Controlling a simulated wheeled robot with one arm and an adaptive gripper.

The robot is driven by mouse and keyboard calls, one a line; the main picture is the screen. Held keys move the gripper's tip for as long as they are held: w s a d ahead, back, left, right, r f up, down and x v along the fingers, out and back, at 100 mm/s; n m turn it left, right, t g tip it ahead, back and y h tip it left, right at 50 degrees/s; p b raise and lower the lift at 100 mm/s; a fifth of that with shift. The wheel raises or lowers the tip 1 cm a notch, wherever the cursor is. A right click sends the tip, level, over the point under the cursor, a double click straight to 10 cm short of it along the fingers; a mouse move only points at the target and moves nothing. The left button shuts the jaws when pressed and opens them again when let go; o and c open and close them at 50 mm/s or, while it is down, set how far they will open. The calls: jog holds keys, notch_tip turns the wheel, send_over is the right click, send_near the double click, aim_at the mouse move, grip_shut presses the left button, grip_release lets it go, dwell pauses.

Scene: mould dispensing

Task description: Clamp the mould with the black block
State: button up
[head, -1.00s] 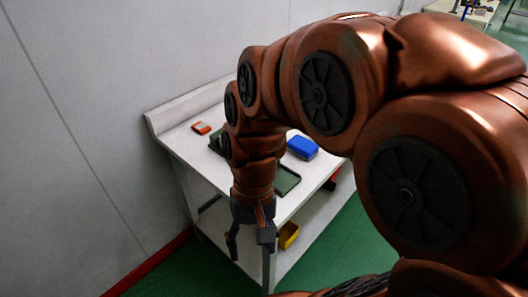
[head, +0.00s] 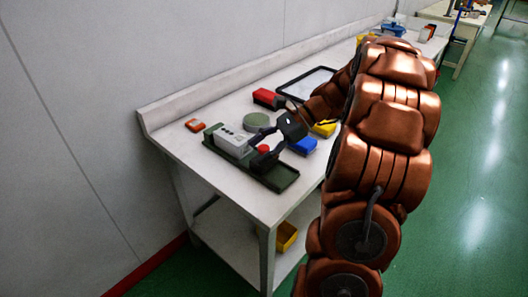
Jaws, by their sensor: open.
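A dark green fixture tray (head: 283,179) lies on the white table near its front. A light grey block (head: 232,138) with small details on top sits at the tray's left end; I cannot tell for sure whether it is the mould. My gripper (head: 256,153) is open and empty, its dark fingers reaching left over the tray, close to the block's right end. A small red knob (head: 263,148) shows between the fingers. I cannot tell whether the fingers touch anything. No separate black block can be made out; it may be hidden by the dark gripper.
Around the tray stand a round grey-green disc (head: 257,121), a red box (head: 267,98), a blue box (head: 303,146), a yellow box (head: 324,128) and an orange item (head: 194,125). A black-framed tray (head: 285,84) lies further back. A raised edge (head: 230,82) runs along the wall.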

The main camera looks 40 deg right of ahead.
aim_at(264, 147)
jog(key=w+d+f+m+t+b, duration=0.1)
jog(key=d+f+m+t, duration=0.2)
jog(key=d, duration=0.7)
jog(key=shift+m, duration=0.5)
jog(key=shift+w+r+p+x, duration=0.1)
jog(key=shift+r+p+x, duration=0.1)
jog(key=shift+x, duration=0.95)
jog(key=shift+w+r+p+x, duration=0.1)
jog(key=shift+r+x, duration=0.1)
jog(key=shift+x, duration=0.95)
jog(key=shift+w+r+p+x, duration=0.1)
jog(key=shift+r+x, duration=0.05)
jog(key=shift+x, duration=1)
jog(key=shift+a, duration=0.15)
grip_shut()
